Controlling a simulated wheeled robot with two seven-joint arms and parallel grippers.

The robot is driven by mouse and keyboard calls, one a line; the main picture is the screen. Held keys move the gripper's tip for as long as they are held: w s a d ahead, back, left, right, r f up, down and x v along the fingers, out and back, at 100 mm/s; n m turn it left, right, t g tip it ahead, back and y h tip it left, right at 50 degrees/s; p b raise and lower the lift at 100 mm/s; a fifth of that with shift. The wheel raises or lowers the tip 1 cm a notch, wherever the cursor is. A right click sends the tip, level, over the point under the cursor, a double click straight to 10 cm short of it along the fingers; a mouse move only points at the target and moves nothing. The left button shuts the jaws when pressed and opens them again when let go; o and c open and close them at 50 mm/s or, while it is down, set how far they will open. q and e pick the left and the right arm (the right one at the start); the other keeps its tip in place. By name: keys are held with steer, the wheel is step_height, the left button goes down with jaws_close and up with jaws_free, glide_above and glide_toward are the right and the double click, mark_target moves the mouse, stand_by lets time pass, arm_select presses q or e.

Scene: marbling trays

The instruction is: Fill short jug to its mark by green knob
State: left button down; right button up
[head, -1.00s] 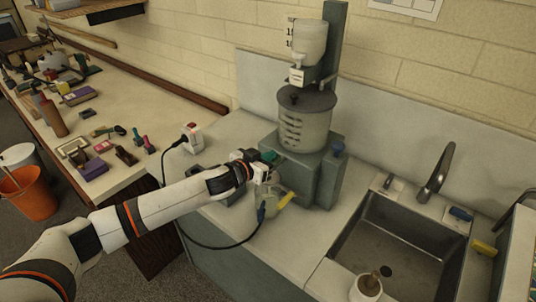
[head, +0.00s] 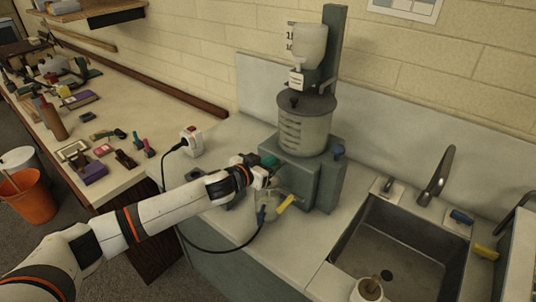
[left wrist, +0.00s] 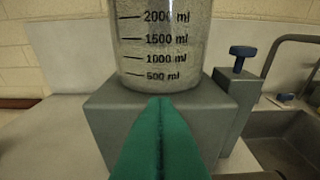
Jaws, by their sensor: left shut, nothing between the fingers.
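A clear tank with a dark lid (head: 305,122) stands on a grey block (head: 316,178). In the left wrist view the tank (left wrist: 160,45) shows black ml marks. A green knob (head: 268,159) is on the block's left side. A clear jug (head: 270,204) with a yellow part stands at the block's foot, partly behind my gripper; its mark and fill level are too small to tell. My left gripper (head: 266,174) is beside the green knob; contact cannot be told. Its green fingers (left wrist: 160,105) are shut with nothing between them. My right gripper is not in view.
A blue knob (head: 338,151) is on the block's right side. A sink (head: 352,252) with a tap (head: 436,180) lies to the right. A black cable runs from a white socket box (head: 192,140) across the counter. Tools crowd the left bench.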

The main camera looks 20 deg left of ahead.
arm_select(q)
steer(key=shift+s+f, duration=0.1)
steer(key=shift+f, duration=0.1)
step_height(320, 180, up, 4)
steer(key=p, duration=0.4)
steer(key=shift+r, duration=0.15)
steer(key=b+v, duration=0.3)
steer(key=v, duration=0.7)
steer(key=shift+b, duration=0.3)
